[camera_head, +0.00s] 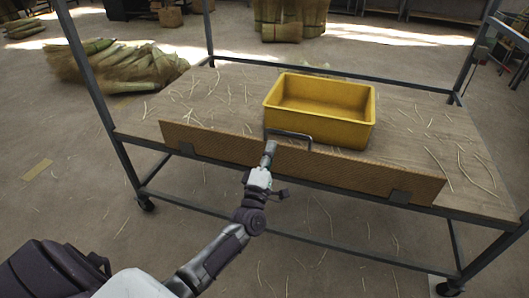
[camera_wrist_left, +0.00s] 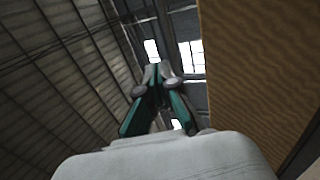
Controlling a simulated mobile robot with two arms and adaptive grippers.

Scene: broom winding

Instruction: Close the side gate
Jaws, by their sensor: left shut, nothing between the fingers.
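The side gate (camera_head: 350,172) is a long brown wooden board along the front edge of a wheeled metal cart, with dark hinges near its lower edge. It stands up from the edge; I cannot tell whether it is fully upright. A grey metal handle (camera_head: 290,134) sits at the middle of its top. My left gripper (camera_head: 270,146) is shut and empty in front of the board, by the handle's left end. Whether it touches the board is unclear. In the left wrist view the fingers (camera_wrist_left: 155,72) meet, with the board (camera_wrist_left: 255,75) close on the right. My right gripper is out of view.
A yellow bin (camera_head: 318,128) stands on the cart deck (camera_head: 430,130) behind the gate, among loose straw. Metal posts (camera_head: 90,70) rise at the cart's corners. Straw bundles (camera_head: 110,66) lie on the floor at the left. Floor in front of the cart is mostly clear.

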